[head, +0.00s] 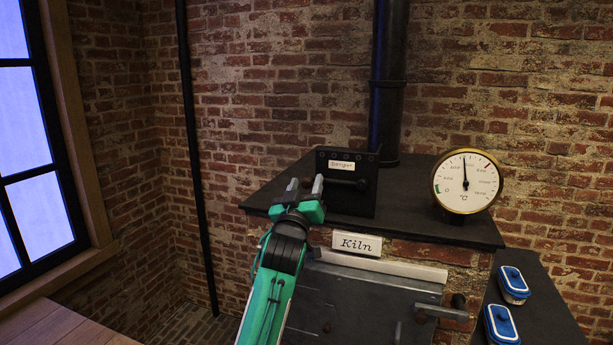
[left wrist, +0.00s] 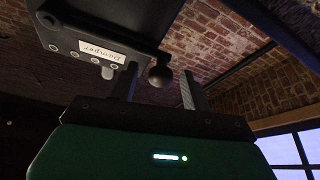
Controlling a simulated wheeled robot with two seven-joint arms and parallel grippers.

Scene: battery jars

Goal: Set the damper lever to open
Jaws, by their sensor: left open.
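The damper (head: 361,203) is a black box with a white label on top of the kiln, right of my left gripper. Its dark lever (head: 345,182) lies roughly level across the front. My left gripper (head: 305,188) is open and empty at the box's left front side. In the left wrist view, the lever's round black knob (left wrist: 160,75) shows between the two spread fingers of the gripper (left wrist: 157,88), close to the left finger. I cannot tell whether they touch. The damper label (left wrist: 102,52) also shows there. My right gripper is out of view.
The kiln's dark top (head: 420,215) carries a round temperature gauge (head: 467,181) at right and a black flue pipe (head: 388,90) behind. A Kiln sign (head: 357,244) is on the front edge. Two blue-lidded jars (head: 513,281) stand lower right. A window is at left.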

